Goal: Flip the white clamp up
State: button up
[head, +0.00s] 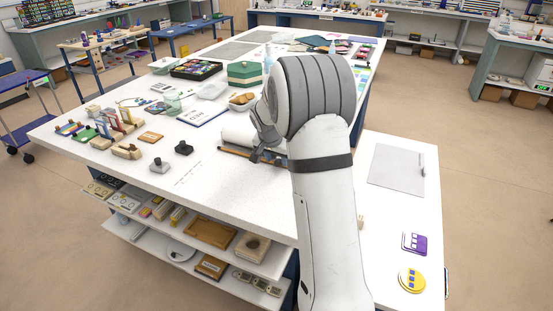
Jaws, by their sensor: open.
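I cannot make out with certainty which thing is the white clamp. Several small clamp-like pieces (108,126) on coloured and wooden bases stand in a cluster at the left end of the white table (220,185). They are too small to tell which is white or whether a lever is up or down.
Two dark knobbed pieces (183,147) and an orange tile (151,137) lie between the cluster and my gripper.

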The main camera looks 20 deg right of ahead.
jog(key=shift+w+d+f, duration=0.15)
jog(key=shift+d+f, duration=0.05)
jog(key=shift+f, duration=0.35)
grip_shut()
